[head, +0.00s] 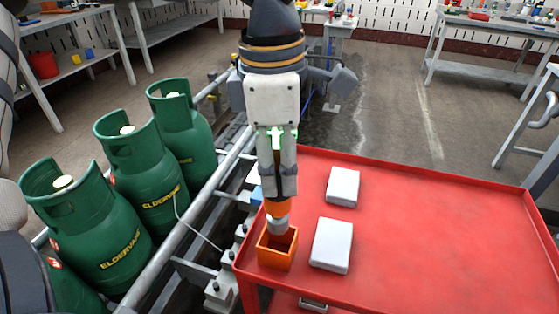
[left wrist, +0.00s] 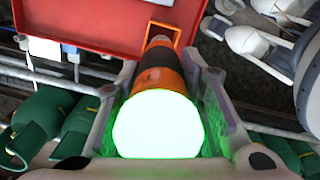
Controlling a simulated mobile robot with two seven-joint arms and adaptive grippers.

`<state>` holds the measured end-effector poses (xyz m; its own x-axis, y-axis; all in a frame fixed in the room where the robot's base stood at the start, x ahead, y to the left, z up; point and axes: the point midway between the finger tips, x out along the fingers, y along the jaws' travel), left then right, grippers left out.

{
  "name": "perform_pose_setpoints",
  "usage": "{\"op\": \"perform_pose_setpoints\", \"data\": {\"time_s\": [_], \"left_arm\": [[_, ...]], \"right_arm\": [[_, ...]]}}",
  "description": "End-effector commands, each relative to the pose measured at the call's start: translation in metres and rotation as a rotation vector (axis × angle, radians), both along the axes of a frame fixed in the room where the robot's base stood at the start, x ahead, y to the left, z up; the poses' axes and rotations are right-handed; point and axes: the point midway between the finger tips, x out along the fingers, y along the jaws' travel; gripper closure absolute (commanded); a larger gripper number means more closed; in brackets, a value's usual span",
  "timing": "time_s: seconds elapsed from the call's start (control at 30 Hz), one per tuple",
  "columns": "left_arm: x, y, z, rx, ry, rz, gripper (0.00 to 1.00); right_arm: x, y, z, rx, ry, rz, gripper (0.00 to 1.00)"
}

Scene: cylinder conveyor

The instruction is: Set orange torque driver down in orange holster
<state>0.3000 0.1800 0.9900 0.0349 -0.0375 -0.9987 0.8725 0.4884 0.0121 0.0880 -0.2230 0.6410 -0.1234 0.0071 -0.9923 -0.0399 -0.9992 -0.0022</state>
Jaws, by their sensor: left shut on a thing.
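The orange torque driver (head: 277,207) is upright in my left gripper (head: 278,190), with its grey lower end down at the mouth of the orange holster (head: 276,254). The holster is an open square box at the near left corner of the red cart top. In the left wrist view the driver (left wrist: 160,80) lies between both fingers of the gripper (left wrist: 165,95), its near end washed out white with a green glow. The holster's rim (left wrist: 165,33) shows beyond the driver's far end. How deep the tip sits is hard to tell. My right gripper is not in view.
Two white boxes (head: 342,187) (head: 331,245) lie on the red cart (head: 430,230), close right of the holster. Several green gas cylinders (head: 140,165) stand on the conveyor to the left, behind a grey rail (head: 190,215). The cart's right side is clear.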

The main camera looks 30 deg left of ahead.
Motion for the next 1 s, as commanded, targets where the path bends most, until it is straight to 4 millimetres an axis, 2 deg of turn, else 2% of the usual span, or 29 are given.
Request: {"op": "perform_pose_setpoints", "data": {"time_s": [0.5, 1.0], "left_arm": [[0.0, 0.0, 0.0, 0.0, -0.001, 0.001, 1.0], [0.0, 0.0, -0.028, 0.0, -0.001, 0.0, 1.0]], "right_arm": [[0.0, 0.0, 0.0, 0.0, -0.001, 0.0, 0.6], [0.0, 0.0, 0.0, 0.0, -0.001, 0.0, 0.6]]}}
